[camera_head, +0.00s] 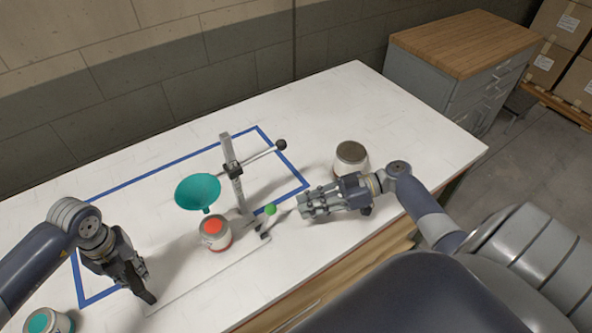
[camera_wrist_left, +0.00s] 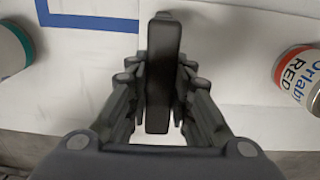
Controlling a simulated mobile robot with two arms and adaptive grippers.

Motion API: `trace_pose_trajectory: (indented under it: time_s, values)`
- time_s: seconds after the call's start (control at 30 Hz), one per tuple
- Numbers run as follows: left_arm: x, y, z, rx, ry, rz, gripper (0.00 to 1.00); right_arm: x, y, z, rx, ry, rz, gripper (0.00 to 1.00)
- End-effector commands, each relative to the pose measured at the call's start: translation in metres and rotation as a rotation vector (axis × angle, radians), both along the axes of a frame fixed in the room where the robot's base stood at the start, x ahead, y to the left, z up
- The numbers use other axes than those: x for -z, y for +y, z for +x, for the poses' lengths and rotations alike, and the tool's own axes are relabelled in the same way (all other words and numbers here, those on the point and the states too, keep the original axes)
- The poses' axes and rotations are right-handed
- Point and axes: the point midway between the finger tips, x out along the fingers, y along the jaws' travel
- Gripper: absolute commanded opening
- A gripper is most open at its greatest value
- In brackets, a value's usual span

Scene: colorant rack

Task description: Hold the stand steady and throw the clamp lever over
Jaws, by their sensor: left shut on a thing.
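The stand's upright post (camera_head: 237,185) rises from a pale base whose front edge shows as a thin line on the table. A clamp lever with a green knob (camera_head: 270,209) sits low near the post's foot. My left gripper (camera_head: 140,282) is at the front left end of that base, shut on a dark upright bar, the grip (camera_wrist_left: 160,75), seen between the fingers in the left wrist view. Whether the grip joins the base is not clear. My right gripper (camera_head: 302,206) is just right of the green knob, apart from it, fingers pointing left; their opening is too small to tell.
A teal funnel (camera_head: 198,190) hangs left of the post, above a red-topped can (camera_head: 215,227). A rod with a dark ball (camera_head: 281,145) reaches right.

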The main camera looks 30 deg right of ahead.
Motion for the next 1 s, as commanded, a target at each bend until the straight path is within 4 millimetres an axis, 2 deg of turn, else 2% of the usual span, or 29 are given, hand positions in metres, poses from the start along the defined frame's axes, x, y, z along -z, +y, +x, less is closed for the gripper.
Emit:
trace_pose_trajectory:
  time_s: [0.17, 0.23, 0.3, 0.5, 0.73, 1.0]
  values:
    - [0.001, -0.001, -0.001, 0.003, 0.003, 0.0, 0.0, -0.041, 0.046, 0.016, -0.213, -0.145, -0.09, 0.0]
    - [0.001, 0.0, -0.001, 0.003, 0.003, 0.0, 0.0, -0.058, 0.072, 0.019, -0.336, -0.192, -0.159, 0.0]
    - [0.001, 0.0, -0.001, 0.003, 0.003, 0.0, 0.0, -0.069, 0.096, 0.019, -0.45, -0.209, -0.239, 0.0]
    - [0.001, 0.0, -0.001, 0.002, 0.003, 0.001, 0.0, -0.088, 0.142, 0.011, -0.692, -0.234, -0.486, 0.0]
    - [0.001, 0.0, -0.001, 0.001, 0.003, 0.001, 0.0, -0.102, 0.165, -0.003, -0.875, -0.277, -0.819, 0.0]
    - [0.001, 0.0, -0.001, 0.0, 0.003, 0.002, 0.0, -0.117, 0.162, -0.013, -0.958, -0.348, -1.203, 0.0]
